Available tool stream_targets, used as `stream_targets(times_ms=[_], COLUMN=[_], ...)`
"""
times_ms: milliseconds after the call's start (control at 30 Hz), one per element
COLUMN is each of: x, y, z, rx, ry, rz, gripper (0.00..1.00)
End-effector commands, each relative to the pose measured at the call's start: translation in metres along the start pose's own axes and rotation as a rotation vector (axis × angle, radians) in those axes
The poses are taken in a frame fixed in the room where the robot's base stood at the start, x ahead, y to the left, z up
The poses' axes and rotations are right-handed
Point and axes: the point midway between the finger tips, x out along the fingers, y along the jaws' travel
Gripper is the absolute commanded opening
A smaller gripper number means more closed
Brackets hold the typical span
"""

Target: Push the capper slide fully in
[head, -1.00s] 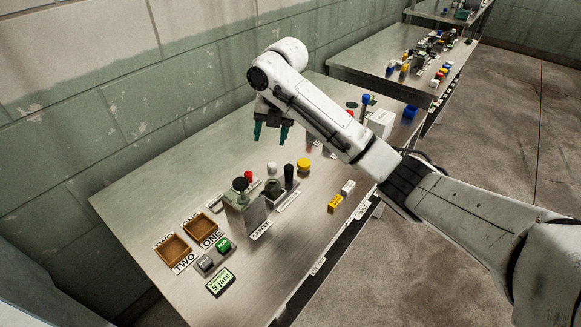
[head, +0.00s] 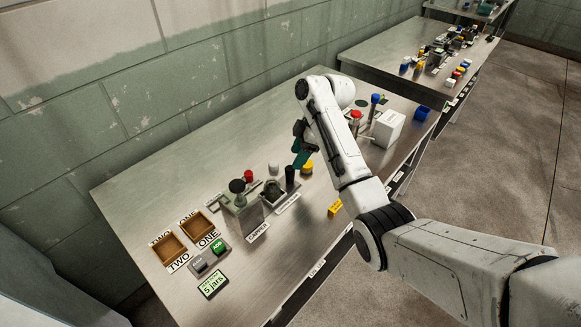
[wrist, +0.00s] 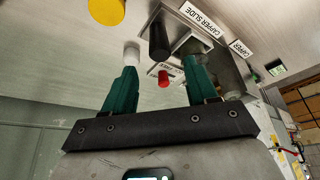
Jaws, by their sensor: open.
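The capper slide has a black upright handle (head: 290,178) beside a grey block; its label CAPPER SLIDE (head: 288,203) lies in front. In the wrist view the black handle (wrist: 159,40) shows beyond and between my fingers, apart from them, with the slide label (wrist: 200,19) behind. The capper (head: 243,205) stands left of the handle, with a dark round knob on top. My gripper (head: 300,157) has teal fingers and hangs just above and behind the handle, tilted. In the wrist view my gripper (wrist: 159,70) is open with nothing between its fingers.
A red button (head: 249,176), a white knob (head: 273,167) and a yellow knob (head: 307,168) stand close to the handle. Brown trays (head: 197,225) and a green button (head: 218,246) are at the left. A white box (head: 388,129) is at the right. The bench's front strip is mostly clear.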

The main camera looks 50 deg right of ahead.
Motion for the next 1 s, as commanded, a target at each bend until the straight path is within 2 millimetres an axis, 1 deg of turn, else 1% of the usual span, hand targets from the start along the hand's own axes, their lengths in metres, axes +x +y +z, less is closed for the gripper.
stream_targets(times_ms=[33, 200, 300, 400, 533, 800, 1000], x=[0.010, 0.039, 0.052, 0.061, 0.066, 0.066, 0.066], y=[-0.001, -0.001, 0.000, 0.000, 0.000, 0.000, 0.000], z=[0.000, 0.000, 0.000, -0.001, 0.000, 0.000, 0.000], rx=[-0.001, -0.001, -0.002, -0.003, -0.003, -0.003, -0.003], ry=[-0.001, -0.001, -0.001, 0.000, 0.000, 0.000, 0.000], rz=[-0.003, -0.002, -0.002, 0.000, 0.000, 0.001, 0.001], gripper=[0.58, 0.58, 0.58, 0.58, 0.58, 0.57, 0.38])
